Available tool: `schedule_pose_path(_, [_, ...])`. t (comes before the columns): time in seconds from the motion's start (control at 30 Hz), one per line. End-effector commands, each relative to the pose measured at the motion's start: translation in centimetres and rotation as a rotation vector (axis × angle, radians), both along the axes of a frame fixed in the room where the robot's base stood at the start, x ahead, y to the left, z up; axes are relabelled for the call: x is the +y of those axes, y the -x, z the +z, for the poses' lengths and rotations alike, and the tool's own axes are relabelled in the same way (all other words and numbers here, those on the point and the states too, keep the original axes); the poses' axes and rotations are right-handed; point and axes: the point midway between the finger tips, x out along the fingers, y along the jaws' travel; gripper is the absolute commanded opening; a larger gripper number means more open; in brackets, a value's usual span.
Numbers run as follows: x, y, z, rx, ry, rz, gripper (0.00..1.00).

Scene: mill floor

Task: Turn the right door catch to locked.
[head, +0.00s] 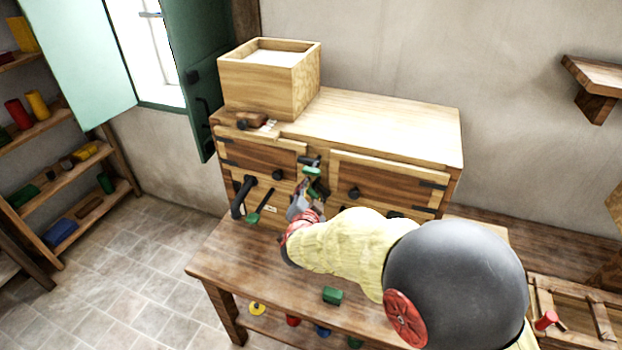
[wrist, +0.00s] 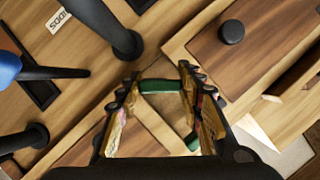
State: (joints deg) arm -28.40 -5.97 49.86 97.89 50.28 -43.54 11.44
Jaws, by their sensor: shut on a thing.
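The wooden cabinet (head: 400,120) has a right door (head: 385,178) with a black knob (head: 353,193), and a left door (head: 260,154). Both doors look closed. The right door catch (head: 312,171) is a small green piece on the strip between the doors. In the wrist view its green bar (wrist: 165,86) lies across, between my fingertips. My gripper (head: 312,183) is shut on it, with a finger on each side. My gripper hides much of the catch's mount, so its exact angle is hard to tell.
A black handle (head: 241,197) and a green-tipped lever (head: 259,207) stick out left of my gripper. An open wooden box (head: 268,78) stands on the cabinet. A green block (head: 332,296) lies on the bench (head: 232,258) in front. The cabinet top's right half is clear.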

Motion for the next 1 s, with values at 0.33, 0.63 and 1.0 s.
schedule_pose_path(0.33, [0.05,0.04,0.57,0.098,0.262,0.001,0.12])
schedule_pose_path(0.63, [0.04,0.04,0.38,0.172,0.465,0.001,0.12])
schedule_pose_path(1.0, [0.04,0.04,0.08,0.227,0.622,0.0,0.12])
